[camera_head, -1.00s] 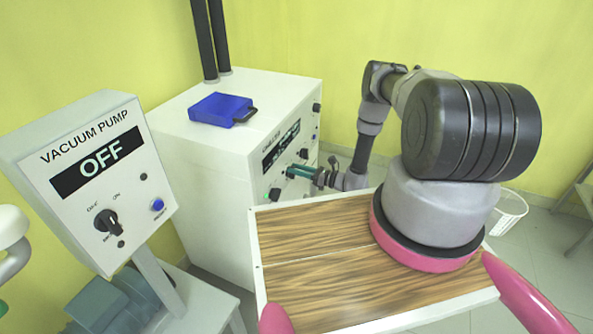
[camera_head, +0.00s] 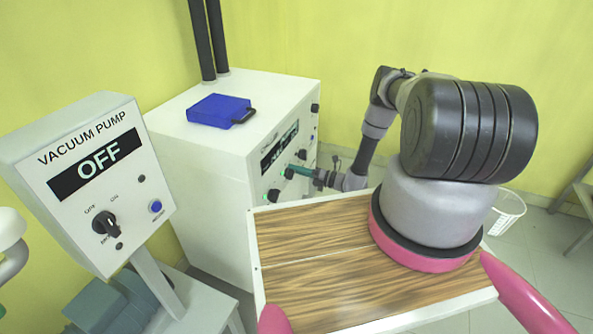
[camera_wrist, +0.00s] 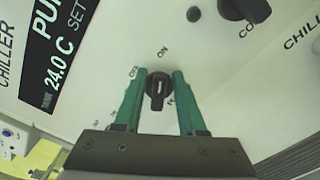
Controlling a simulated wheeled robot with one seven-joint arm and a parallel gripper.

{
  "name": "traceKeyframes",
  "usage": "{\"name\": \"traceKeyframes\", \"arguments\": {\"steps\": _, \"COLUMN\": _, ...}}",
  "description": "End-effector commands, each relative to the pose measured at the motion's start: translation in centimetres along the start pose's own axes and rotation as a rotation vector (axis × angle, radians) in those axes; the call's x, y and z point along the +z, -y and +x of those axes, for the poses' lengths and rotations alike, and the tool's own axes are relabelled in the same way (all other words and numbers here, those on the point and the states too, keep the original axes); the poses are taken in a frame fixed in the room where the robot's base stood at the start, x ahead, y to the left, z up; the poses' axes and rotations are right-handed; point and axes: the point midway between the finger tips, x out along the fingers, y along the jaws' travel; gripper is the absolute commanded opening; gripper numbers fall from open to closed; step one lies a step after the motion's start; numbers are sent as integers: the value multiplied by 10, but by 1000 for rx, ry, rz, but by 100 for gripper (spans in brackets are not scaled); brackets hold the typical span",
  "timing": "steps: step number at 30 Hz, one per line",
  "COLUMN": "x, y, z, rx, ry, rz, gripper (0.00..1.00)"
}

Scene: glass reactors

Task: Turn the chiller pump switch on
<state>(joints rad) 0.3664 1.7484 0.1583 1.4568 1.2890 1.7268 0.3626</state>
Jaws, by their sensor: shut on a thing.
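The chiller (camera_head: 215,165) is the white cabinet in the middle of the head view, with a dark display (camera_head: 280,146) on its front panel. My gripper (camera_head: 292,170) reaches this panel from the right. In the wrist view my gripper (camera_wrist: 159,73) has its green fingers on both sides of a black switch knob (camera_wrist: 158,92) and is shut on it. The knob's pale mark runs roughly up the picture, towards the printed "ON". Part of the display (camera_wrist: 68,42), reading 24.0 C, shows at upper left. The fingers hide part of the panel's lettering.
Another dark knob (camera_wrist: 245,8) sits at the top right of the wrist view. The vacuum pump box (camera_head: 98,185) at left reads OFF. A blue case (camera_head: 218,109) lies on the chiller. A white basket (camera_head: 510,208) stands on the floor at right.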

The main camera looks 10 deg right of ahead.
Motion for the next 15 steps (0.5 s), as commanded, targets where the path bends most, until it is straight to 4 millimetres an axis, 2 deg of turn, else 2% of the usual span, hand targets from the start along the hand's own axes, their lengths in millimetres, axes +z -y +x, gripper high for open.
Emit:
{"name": "traceKeyframes", "arguments": {"steps": 1, "x": -6, "y": 2, "z": -3, "rx": -5, "ry": -11, "rz": 17, "gripper": 0}}
{"name": "traceKeyframes", "arguments": {"steps": 15, "x": -8, "y": 3, "z": -4, "rx": -6, "ry": -14, "rz": 74, "gripper": 0}}
